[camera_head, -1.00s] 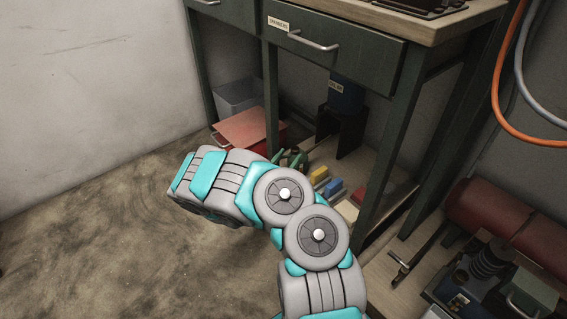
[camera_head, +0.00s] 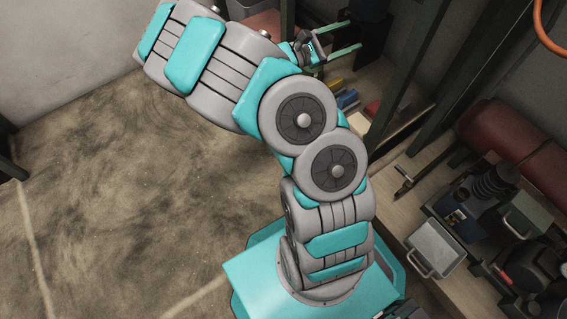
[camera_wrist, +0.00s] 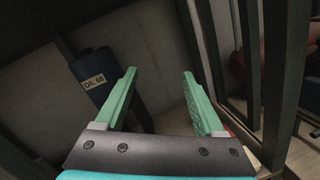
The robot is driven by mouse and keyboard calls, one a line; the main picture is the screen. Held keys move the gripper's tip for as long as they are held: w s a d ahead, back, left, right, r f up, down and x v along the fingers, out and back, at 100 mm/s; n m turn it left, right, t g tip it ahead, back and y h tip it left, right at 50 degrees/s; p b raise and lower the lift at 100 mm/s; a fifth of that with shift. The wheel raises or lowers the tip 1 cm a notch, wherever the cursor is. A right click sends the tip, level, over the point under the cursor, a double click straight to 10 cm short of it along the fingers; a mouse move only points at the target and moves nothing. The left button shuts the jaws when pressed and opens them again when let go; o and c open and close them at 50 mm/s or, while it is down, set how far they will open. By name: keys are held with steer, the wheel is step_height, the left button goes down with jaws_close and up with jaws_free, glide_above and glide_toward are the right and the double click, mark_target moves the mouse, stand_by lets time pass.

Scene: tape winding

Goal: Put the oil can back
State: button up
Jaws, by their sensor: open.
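The oil can is a dark blue can (camera_wrist: 92,68) with a pale "OIL 68" label, at the left of the wrist view. It appears tilted there and stands apart from the fingers, beyond the left one. In the head view only a dark blue part of it (camera_head: 368,8) shows at the top edge, above a dark stand (camera_head: 362,42). My gripper (camera_wrist: 160,76) is open, with two green fingers and nothing between them. In the head view my gripper (camera_head: 338,42) is beyond my arm, in front of the stand. The can's lower part is hard to make out.
Dark green bench legs (camera_head: 408,70) stand right of my gripper, and dark posts also show right in the wrist view (camera_wrist: 276,80). Small coloured blocks (camera_head: 347,100) lie on the low shelf. A red roll (camera_head: 510,140) and grey tray (camera_head: 436,247) lie right. Floor at left is clear.

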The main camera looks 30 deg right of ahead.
steer(key=s+a+r+m+g+y, duration=0.2)
steer(key=s+a+m+y, duration=0.25)
steer(key=s, duration=0.45)
steer(key=s+a+r+m+g+y, duration=0.1)
steer(key=s+a+m+g+y, duration=0.1)
steer(key=s+a+m+y, duration=0.5)
steer(key=s+a+t+y, duration=0.2)
steer(key=s+a+y, duration=0.1)
steer(key=a, duration=0.8)
steer(key=s+a+f+t+y, duration=0.1)
steer(key=s+a+y, duration=0.3)
steer(key=a, duration=0.8)
steer(key=shift+s+t, duration=0.8)
steer(key=shift+s, duration=0.3)
steer(key=shift+f, duration=0.1)
